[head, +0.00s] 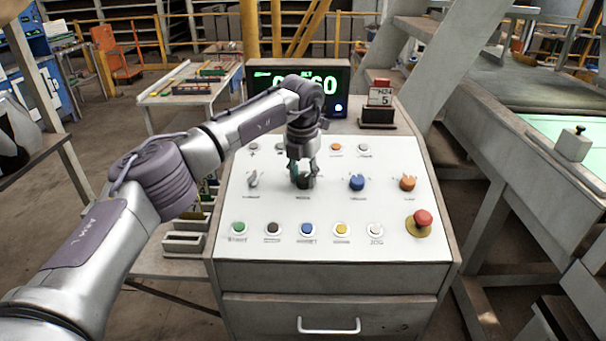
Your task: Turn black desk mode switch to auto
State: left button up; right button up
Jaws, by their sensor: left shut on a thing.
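The black mode switch (306,183) sits in the middle row of knobs on the white sloped desk panel (330,207). My left gripper (302,179) reaches down from above and is shut on this switch. The fingers and wrist cover much of the switch, so I cannot tell which way it points. The label under it is too small to read surely. My right gripper is not in view.
A grey knob (253,179) is left of the gripper; a blue knob (357,182) and an orange knob (407,183) are right. Several buttons line the front, with a red mushroom button (423,218) at right.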

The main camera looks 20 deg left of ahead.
aim_at(304, 183)
pick_arm(q)
jog(key=shift+m, duration=1.1)
jog(key=o, duration=1.2)
jog(key=shift+w, duration=0.1)
jog(key=shift+c, duration=0.2)
notch_tip(304, 183, up, 12)
jog(key=s, duration=0.1)
jog(key=shift+s+d, duration=0.2)
jog(key=shift+d, duration=0.15)
jog(key=shift+f, duration=0.1)
